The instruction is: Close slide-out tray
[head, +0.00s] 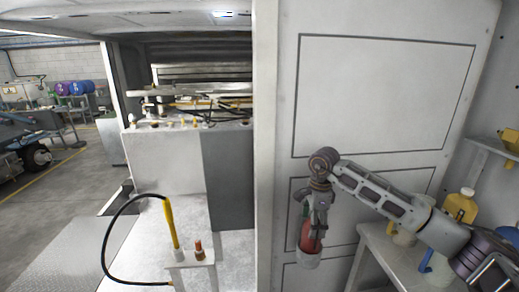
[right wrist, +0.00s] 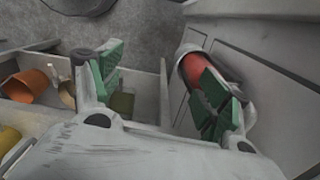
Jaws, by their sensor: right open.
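A light grey tray (head: 378,262) with bottles and cups on it juts out at the lower right of the head view. In the right wrist view, a compartmented tray (right wrist: 150,88) fills the left side; I take it to be the same one, but cannot be sure. My right gripper (head: 312,222) points down in front of the white panel, left of the tray. Its green-padded fingers are spread in the right wrist view (right wrist: 162,92). A red cylinder with a pale rim (head: 311,245) shows at the right finger; whether they touch is unclear. My left gripper is out of view.
A white panel (head: 385,95) with recessed outlines stands behind my right arm. A yellow bottle (head: 461,205) stands on the tray side. An orange cup (right wrist: 27,85) lies in a tray compartment. A black hose (head: 104,245) with a yellow handle (head: 171,222) stands at left. Open floor lies further left.

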